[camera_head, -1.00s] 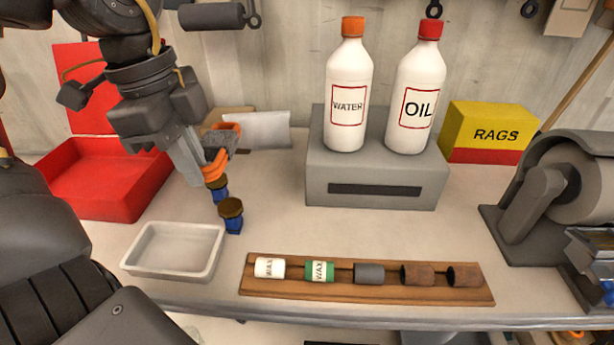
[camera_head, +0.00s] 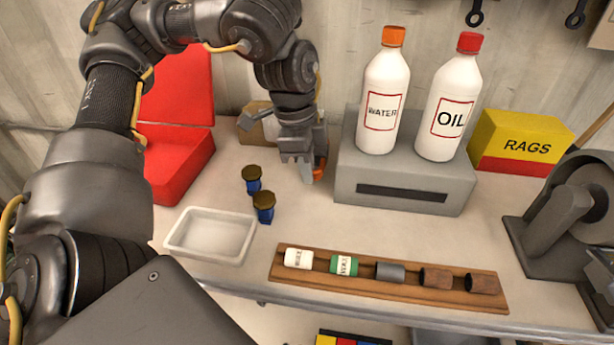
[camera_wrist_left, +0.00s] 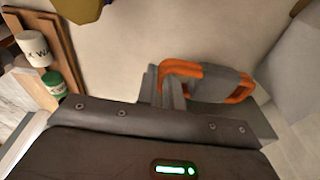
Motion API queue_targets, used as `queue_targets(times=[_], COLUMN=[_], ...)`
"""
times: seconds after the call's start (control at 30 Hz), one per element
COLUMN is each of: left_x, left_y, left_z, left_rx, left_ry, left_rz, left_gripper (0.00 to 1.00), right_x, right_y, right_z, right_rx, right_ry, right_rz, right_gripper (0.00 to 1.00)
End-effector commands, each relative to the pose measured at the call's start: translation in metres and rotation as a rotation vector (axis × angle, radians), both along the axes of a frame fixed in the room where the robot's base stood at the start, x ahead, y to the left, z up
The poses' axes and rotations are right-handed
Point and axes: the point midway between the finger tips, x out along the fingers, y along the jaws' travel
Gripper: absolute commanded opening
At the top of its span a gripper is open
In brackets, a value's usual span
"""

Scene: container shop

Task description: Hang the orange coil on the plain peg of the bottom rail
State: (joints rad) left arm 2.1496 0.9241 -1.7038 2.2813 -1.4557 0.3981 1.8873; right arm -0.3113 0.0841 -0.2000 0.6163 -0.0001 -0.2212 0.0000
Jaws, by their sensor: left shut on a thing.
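My left gripper (camera_head: 309,172) is low over the bench, just left of the grey block. It is shut on the orange coil (camera_head: 320,167), which is mostly hidden behind the fingers in the head view. In the left wrist view the coil (camera_wrist_left: 182,68) shows as an orange loop with a grey band around its middle, held at the fingers (camera_wrist_left: 165,88). The bottom rail and its plain peg cannot be made out in these frames.
The grey block (camera_head: 400,193) carries the WATER (camera_head: 384,95) and OIL (camera_head: 449,100) bottles. Two blue pieces with dark tops (camera_head: 264,206), a white tray (camera_head: 168,243) and a wooden rack (camera_head: 390,291) of cylinders stand nearer. A red box (camera_head: 180,165) is at left.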

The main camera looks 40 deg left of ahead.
Motion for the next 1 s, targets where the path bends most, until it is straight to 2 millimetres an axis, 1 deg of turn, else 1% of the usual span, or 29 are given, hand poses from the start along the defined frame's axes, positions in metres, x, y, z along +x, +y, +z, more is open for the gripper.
queue_targets(times=[0.1, 0.23, 0.33, 0.73, 0.77, 0.9, 1.0], left_x=[0.003, 0.003, 0.003, 0.003, 0.003, 0.003, 0.003], left_y=[0.0, 0.0, 0.0, 0.0, 0.0, 0.0, 0.0], left_z=[-0.005, -0.024, -0.032, -0.038, -0.037, -0.037, -0.037], left_rx=[0.0, 0.0, -0.001, -0.001, 0.0, 0.0, 0.0], left_ry=[0.002, 0.005, 0.002, 0.0, 0.0, 0.0, 0.0], left_rz=[0.002, 0.0, 0.002, 0.002, 0.002, 0.002, 0.002], left_gripper=[0.0, 0.0, 0.0, 0.0, 0.12, 0.3, 0.3], right_x=[0.004, 0.01, 0.011, 0.013, 0.013, 0.013, 0.013], right_y=[0.002, 0.005, 0.007, 0.007, 0.006, 0.004, 0.003], right_z=[0.002, 0.003, 0.003, 0.001, 0.002, 0.002, 0.002], right_rx=[0.002, 0.006, 0.009, 0.008, 0.008, 0.005, 0.004], right_ry=[-0.005, -0.013, -0.016, -0.019, -0.019, -0.018, -0.019], right_rz=[-0.001, -0.002, -0.002, -0.002, -0.002, -0.002, -0.001], right_gripper=[0.36, 0.36, 0.36, 0.36, 0.36, 0.36, 0.36])
